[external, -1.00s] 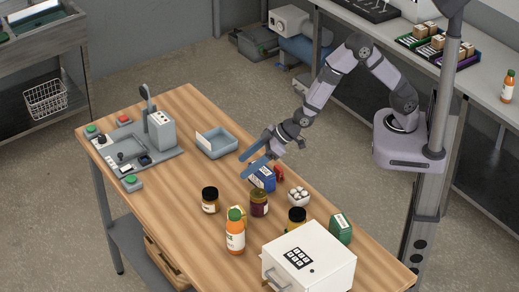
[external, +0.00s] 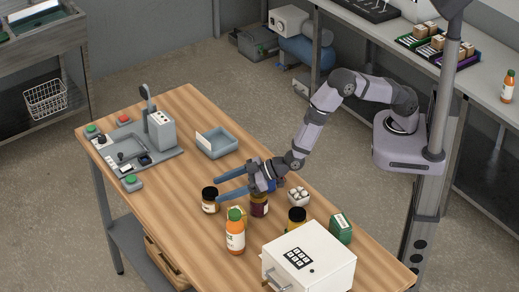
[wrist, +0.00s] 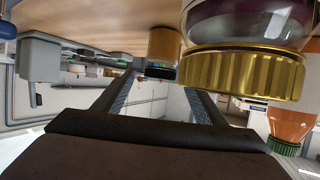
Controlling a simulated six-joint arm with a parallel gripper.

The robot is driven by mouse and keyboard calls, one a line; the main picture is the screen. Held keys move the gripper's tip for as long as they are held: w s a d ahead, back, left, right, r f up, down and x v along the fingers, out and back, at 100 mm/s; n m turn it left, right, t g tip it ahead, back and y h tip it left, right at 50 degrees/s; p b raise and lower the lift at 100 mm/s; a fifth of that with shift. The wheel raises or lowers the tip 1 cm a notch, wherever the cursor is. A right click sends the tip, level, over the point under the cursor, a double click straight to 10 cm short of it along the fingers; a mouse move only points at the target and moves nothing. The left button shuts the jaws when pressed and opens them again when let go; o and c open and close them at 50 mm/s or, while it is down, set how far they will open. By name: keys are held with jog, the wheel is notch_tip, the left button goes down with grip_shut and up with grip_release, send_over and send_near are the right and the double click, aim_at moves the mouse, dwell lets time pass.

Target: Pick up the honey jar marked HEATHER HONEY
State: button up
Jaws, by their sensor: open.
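Which jar is marked HEATHER HONEY cannot be read. A dark-lidded jar with a pale label (external: 209,203) stands upright on the wooden table. In the wrist view, which is upside down, an amber jar with a black lid (wrist: 164,46) stands ahead of the fingers. A gold-lidded jar (wrist: 242,76) with dark contents is large and close at the right.
An orange bottle with a green cap (external: 235,236) stands in front of the jars. A blue tray (external: 218,146) and a grey machine (external: 160,132) stand at the back left.

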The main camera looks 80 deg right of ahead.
aim_at(213, 191)
jog(key=shift+r+p+x, duration=0.2)
jog(key=shift+p+x, duration=1)
jog(key=shift+x, duration=0.05)
jog(key=shift+p+x, duration=0.45)
jog(key=shift+x, duration=1)
jog(key=shift+f, duration=0.1)
jog(key=c, duration=1.4)
